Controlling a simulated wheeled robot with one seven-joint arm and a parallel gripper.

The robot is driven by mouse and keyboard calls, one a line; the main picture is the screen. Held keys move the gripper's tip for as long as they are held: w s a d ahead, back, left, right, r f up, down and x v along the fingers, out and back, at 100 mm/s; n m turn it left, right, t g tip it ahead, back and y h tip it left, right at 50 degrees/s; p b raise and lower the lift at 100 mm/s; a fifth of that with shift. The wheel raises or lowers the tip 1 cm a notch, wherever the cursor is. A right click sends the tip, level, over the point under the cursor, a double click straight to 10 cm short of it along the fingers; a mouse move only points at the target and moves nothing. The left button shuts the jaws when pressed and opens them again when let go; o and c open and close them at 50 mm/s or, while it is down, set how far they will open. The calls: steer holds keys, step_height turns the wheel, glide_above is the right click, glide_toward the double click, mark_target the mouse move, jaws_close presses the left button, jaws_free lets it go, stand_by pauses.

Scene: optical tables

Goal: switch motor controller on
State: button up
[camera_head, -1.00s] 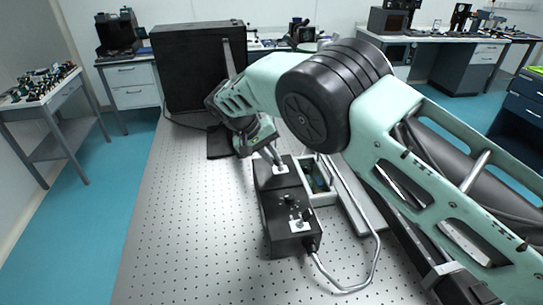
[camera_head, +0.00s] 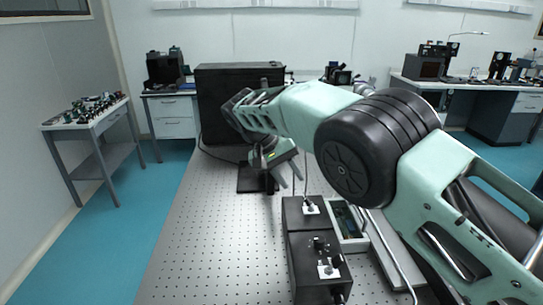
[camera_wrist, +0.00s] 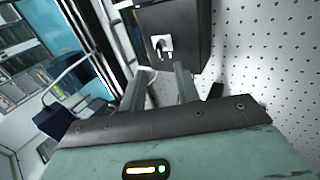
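The black motor controller box (camera_head: 318,245) lies lengthwise on the perforated table. Its far section carries a white plate with a small upright lever (camera_head: 310,208). Its near section carries black knobs and a second white plate (camera_head: 328,270). In the wrist view one white switch plate (camera_wrist: 161,46) shows on the black box (camera_wrist: 185,22) beyond the fingers. My gripper (camera_head: 290,180) is above the table, just beyond and left of the far end of the box. Its fingers (camera_wrist: 160,69) are apart with nothing between them, clear of the lever. The lever's exact setting is too small to tell.
A tray with a dark green board (camera_head: 346,226) stands right of the box, with a pale cable beside it. A large black enclosure (camera_head: 235,100) stands at the back, with a black plate (camera_head: 250,178) before it. The perforated table (camera_head: 210,250) is clear on the left.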

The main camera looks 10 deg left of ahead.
steer(key=p+v, duration=0.9)
steer(key=v, duration=0.1)
steer(key=shift+p, duration=0.3)
stand_by(0.4)
